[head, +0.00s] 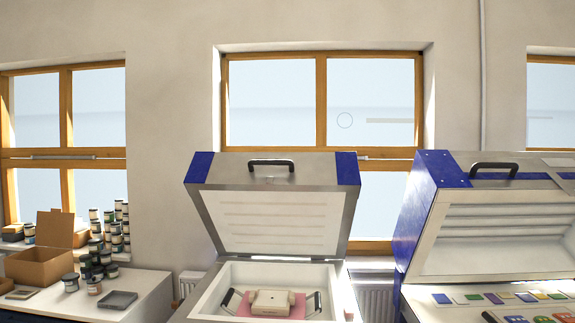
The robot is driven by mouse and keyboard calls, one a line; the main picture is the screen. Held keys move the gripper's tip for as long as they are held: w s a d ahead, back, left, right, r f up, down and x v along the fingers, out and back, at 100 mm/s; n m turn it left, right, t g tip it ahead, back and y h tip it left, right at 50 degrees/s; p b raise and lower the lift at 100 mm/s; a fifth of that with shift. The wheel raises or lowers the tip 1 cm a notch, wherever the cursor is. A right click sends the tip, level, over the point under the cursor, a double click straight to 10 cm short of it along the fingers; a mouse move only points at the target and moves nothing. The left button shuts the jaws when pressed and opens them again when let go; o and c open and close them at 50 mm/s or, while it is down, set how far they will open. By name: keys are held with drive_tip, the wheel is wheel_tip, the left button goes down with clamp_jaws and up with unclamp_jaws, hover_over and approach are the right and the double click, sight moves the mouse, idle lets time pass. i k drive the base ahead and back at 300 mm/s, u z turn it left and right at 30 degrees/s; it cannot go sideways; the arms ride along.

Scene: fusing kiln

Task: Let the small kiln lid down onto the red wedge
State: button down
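The small kiln stands in the middle of the head view, and its lid (268,205) is raised and tilted back. The lid has blue corners, a pale lined inside and a black handle (271,165) on its top edge. The open kiln body (213,288) has a pale lining. Inside lies a pink sheet (297,311) with a cream block (270,301) on it, and a dark handle shows at each side. I cannot make out a red wedge for sure; the kiln's front is cut off by the picture's lower edge. My gripper is not in view.
A larger open kiln (427,215) stands close on the right, with coloured glass pieces (492,298) in front of its lid. On the left, a white table (145,292) holds a cardboard box (40,265), several jars (92,285) and a grey tray (117,299). A wall and windows are behind.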

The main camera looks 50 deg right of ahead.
sight(289, 206)
drive_tip(key=z, duration=0.4)
drive_tip(key=i, duration=0.5)
drive_tip(key=z, duration=0.65)
drive_tip(key=i, duration=0.55)
drive_tip(key=z, duration=0.4)
